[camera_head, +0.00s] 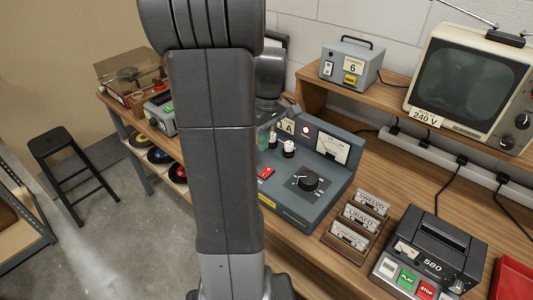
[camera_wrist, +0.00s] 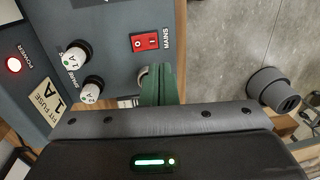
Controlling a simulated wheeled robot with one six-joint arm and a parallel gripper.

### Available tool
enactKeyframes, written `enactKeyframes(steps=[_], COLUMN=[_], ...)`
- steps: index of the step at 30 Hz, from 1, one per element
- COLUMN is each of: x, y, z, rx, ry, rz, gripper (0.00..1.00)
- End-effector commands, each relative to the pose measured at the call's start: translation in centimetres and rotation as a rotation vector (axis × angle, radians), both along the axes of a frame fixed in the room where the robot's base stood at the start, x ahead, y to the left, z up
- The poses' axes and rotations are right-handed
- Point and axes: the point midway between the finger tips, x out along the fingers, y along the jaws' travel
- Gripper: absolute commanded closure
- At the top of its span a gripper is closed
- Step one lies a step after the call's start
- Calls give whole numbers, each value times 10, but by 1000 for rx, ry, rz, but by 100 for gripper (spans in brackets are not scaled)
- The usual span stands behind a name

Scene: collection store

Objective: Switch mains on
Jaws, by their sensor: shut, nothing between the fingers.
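The grey bench unit (camera_head: 335,182) stands on the wooden bench. Its red mains switch (camera_head: 265,173) sits on the sloping front panel. In the wrist view the switch (camera_wrist: 145,42) shows O and I marks beside the word MAINS; I cannot tell clearly which side is pressed. The POWER lamp (camera_wrist: 13,64) glows red with a bright centre. My gripper (camera_wrist: 162,75) is shut and empty, its green fingers over the panel just below the switch in the picture, apparently apart from it. In the head view my arm hides most of the gripper and the panel's left part.
Two white-capped spare fuses (camera_wrist: 75,58) stand close to the switch. A black knob (camera_head: 306,180) and a meter (camera_head: 333,146) are farther right. A cassette rack (camera_head: 358,222) and a recorder (camera_head: 430,253) stand right of the unit. Bare floor lies in front.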

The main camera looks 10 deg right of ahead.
Motion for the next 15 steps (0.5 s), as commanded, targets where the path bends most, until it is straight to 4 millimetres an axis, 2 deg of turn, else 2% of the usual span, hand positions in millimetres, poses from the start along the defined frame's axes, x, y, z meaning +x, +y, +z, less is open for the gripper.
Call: enactKeyframes(steps=[3,6,15], x=[-1,-2,-3], y=[2,3,4], z=[21,33,42], rx=[-1,-1,0], ry=[-3,-2,1], rz=[0,1,0], gripper=[100,100,100])
